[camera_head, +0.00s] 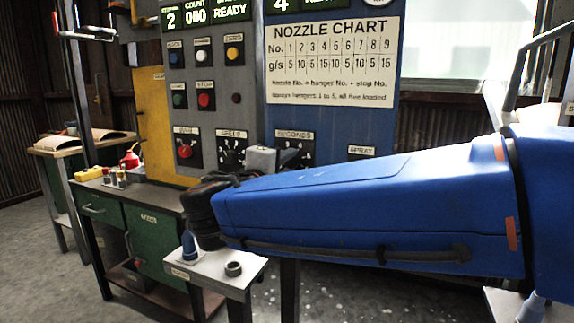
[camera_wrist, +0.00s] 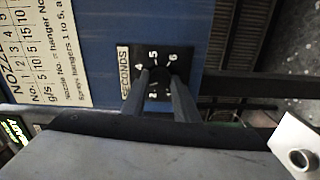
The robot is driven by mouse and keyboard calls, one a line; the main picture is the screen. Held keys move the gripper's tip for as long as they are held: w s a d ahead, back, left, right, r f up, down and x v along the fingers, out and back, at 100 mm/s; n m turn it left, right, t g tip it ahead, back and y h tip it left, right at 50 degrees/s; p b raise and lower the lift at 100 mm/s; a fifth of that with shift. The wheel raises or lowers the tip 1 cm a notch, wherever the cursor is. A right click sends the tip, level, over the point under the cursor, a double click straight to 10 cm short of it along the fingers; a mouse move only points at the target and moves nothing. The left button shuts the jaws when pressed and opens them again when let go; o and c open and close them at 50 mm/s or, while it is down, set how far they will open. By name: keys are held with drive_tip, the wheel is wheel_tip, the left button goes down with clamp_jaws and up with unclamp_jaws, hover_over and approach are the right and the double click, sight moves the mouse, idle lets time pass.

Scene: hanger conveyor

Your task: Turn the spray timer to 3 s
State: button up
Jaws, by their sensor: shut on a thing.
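The spray timer is a black dial plate marked SECONDS (camera_head: 293,135) on the blue panel. In the wrist view the timer plate (camera_wrist: 124,60) appears turned sideways, with white figures around a dark knob (camera_wrist: 160,76). My gripper (camera_wrist: 161,78) has a finger on either side of the knob and is shut on it. In the head view my gripper (camera_head: 288,156) reaches the lower part of the timer plate and covers some of it. The figures 4, 5 and 6 show beyond the fingers, and a 2 shows between them. The knob's pointer cannot be made out.
A plate marked SPRAY (camera_head: 361,151) is to the right. The nozzle chart (camera_head: 333,60) hangs above. A small stand (camera_head: 240,285) with a ring and a blue nozzle is below.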

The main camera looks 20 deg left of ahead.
drive_tip(key=shift+f, duration=0.1)
drive_tip(key=o, duration=1.1)
drive_tip(key=shift+c, duration=0.2)
drive_tip(key=s+a, duration=0.1)
drive_tip(key=s, duration=1.6)
drive_tip(key=shift+s+a, duration=0.15)
drive_tip(key=shift+s, duration=0.05)
drive_tip(key=shift+s, duration=0.1)
